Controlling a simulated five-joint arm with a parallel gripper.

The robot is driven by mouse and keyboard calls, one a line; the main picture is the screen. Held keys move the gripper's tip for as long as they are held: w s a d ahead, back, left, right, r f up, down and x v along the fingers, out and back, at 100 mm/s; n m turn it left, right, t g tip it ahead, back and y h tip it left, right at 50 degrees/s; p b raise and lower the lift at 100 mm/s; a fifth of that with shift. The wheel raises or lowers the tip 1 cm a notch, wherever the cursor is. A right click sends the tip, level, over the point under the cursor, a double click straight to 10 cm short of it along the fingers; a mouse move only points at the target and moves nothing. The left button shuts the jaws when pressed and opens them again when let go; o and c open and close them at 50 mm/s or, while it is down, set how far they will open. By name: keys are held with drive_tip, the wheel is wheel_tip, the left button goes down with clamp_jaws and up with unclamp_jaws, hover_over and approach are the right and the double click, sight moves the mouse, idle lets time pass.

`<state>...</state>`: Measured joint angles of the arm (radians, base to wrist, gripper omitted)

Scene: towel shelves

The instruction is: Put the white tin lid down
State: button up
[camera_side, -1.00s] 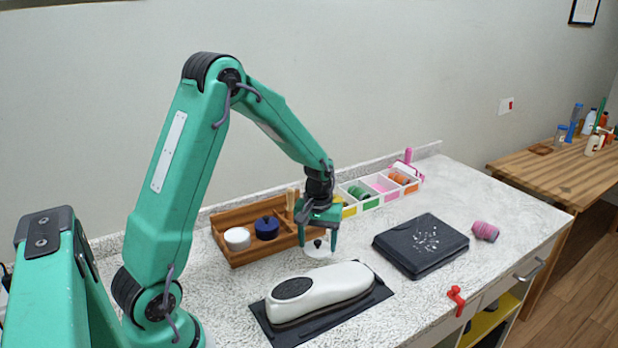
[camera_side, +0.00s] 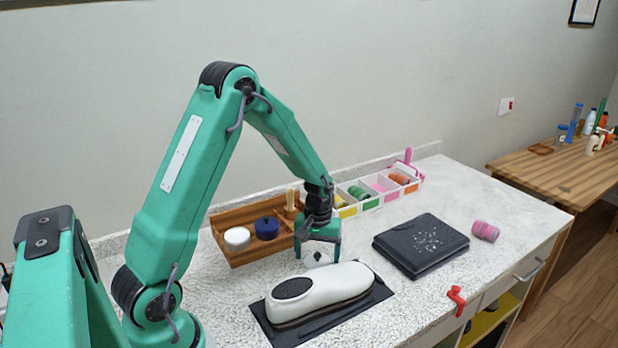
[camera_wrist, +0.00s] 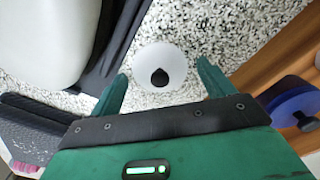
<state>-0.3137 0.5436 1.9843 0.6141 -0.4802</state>
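The white tin lid (camera_wrist: 148,62) is a round white disc with a black knob. It lies knob up on the speckled counter, between my fingers in the wrist view, with a gap on each side. In the side view the lid (camera_side: 309,261) shows under my gripper (camera_side: 318,259), partly covered by it. My gripper (camera_wrist: 163,80) is open, its fingers low on either side of the lid.
A wooden tray (camera_side: 241,256) with a white pot (camera_side: 237,238) and a blue lidded pot (camera_side: 267,228) stands close behind left. A white iron-shaped object (camera_side: 325,289) on a dark mat lies just in front. A black case (camera_side: 421,244) sits to the right.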

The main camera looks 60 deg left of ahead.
sight(317, 254)
drive_tip(key=shift+r, duration=0.1)
wheel_tip(317, 254, up, 12)
idle(1.0)
drive_tip(key=shift+r, duration=0.15)
idle(0.3)
